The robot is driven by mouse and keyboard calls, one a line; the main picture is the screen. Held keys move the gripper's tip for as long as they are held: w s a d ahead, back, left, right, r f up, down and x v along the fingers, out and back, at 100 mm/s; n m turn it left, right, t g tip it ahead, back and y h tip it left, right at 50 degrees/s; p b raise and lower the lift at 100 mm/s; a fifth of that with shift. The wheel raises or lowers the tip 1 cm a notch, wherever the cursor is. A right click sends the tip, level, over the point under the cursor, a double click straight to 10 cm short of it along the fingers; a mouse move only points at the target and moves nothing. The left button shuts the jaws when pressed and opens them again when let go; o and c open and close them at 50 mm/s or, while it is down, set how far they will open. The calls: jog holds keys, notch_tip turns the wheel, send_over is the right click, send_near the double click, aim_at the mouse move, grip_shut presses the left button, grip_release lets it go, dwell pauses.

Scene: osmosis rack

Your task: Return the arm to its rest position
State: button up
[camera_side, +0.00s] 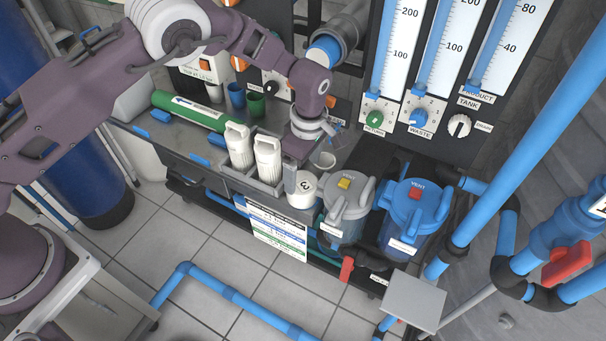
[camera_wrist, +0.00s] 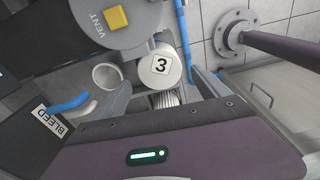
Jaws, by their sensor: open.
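My gripper (camera_side: 300,147) hangs over the bench at the end of the purple arm, near the white filter canisters. In the wrist view my gripper (camera_wrist: 160,88) shows two grey fingers spread apart with nothing clasped. A white canister marked 3 (camera_wrist: 160,68) appears beyond and between them. In the side view the canister marked 3 (camera_side: 303,190) stands at the front of the bench, below and apart from my gripper body. The fingertips are largely hidden in the side view.
Two white cartridges (camera_side: 254,150) stand in a grey holder beside the canister. A grey vent housing (camera_side: 347,197), a blue vent housing (camera_side: 416,205) and a small white cup (camera_side: 325,160) are close by. A green tube (camera_side: 190,110) lies left. The gauge panel (camera_side: 465,130) rises behind.

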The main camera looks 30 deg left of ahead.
jog(key=shift+r, duration=0.55)
jog(key=shift+r, duration=0.1)
